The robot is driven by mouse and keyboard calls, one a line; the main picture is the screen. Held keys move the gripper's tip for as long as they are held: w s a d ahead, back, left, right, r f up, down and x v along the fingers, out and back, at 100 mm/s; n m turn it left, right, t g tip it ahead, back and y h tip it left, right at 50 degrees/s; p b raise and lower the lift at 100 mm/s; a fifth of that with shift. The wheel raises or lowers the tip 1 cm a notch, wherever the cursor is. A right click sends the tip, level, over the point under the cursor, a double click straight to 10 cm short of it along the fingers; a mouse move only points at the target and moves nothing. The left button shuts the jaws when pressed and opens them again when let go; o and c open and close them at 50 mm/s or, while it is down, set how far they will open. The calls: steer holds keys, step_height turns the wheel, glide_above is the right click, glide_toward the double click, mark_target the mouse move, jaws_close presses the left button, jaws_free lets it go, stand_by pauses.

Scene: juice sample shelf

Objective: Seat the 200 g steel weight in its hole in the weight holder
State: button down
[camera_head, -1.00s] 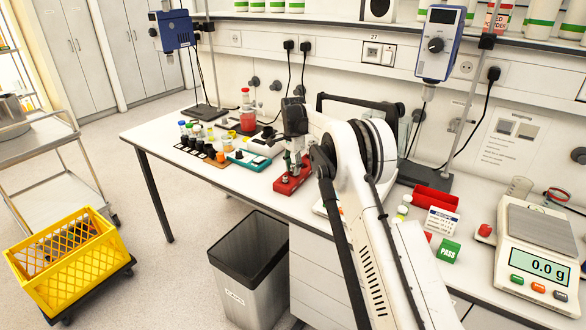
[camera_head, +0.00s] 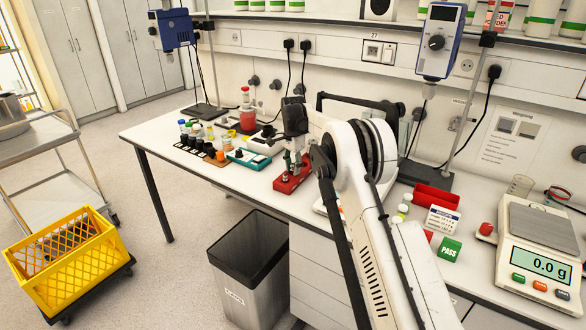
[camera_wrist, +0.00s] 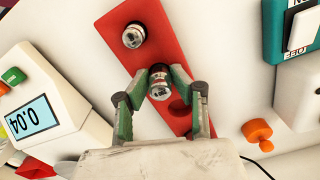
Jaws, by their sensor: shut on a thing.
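The red weight holder (camera_wrist: 150,15) runs down the middle of the wrist view. It also lies on the bench in the head view (camera_head: 279,187). My gripper (camera_wrist: 160,76) is shut on a small steel weight (camera_wrist: 159,91), with one green-sided finger on each side of it. Its marking is too small to read surely. The held weight is over the holder, beside an empty round hole (camera_wrist: 181,114). I cannot tell whether its base is in a hole or above one. Another steel weight (camera_wrist: 133,36) stands at the holder's far end.
A device reading 0.04 (camera_wrist: 40,115) is left of the holder in the wrist view. A teal-edged device (camera_wrist: 283,45) and an orange knobbed object (camera_wrist: 258,132) are at the right. White bench shows between them. The head view shows a balance (camera_head: 538,245) at the right.

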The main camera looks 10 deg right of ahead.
mark_target(293, 164)
steer(key=shift+f, duration=0.15)
steer(key=c, duration=1.4)
jaws_free()
step_height(293, 164, up, 12)
steer(key=shift+f, duration=0.2)
steer(key=s+r+n+t, duration=0.2)
steer(key=s+r+n, duration=0.1)
steer(key=s+r, duration=0.8)
steer(key=s+r+n+t+b, duration=0.1)
steer(key=s+r+n, duration=0.15)
steer(key=s, duration=0.45)
steer(key=s+r+n+t+b, duration=0.1)
steer(key=s+r, duration=0.3)
steer(key=s, duration=0.4)
steer(key=s+f+n+t, duration=0.1)
steer(key=s+f, duration=0.3)
steer(key=s, duration=0.6)
steer(key=s+f+n+t, duration=0.1)
steer(key=s+f, duration=0.4)
steer(key=s, duration=0.5)
steer(key=s+f+n+t+b, duration=0.1)
steer(key=s+f+n, duration=0.2)
steer(key=s, duration=0.7)
step_height(293, 164, down, 2)
steer(key=shift+s+d+n, duration=0.1)
steer(key=shift+s+n, duration=0.05)
steer(key=shift+n, duration=0.2)
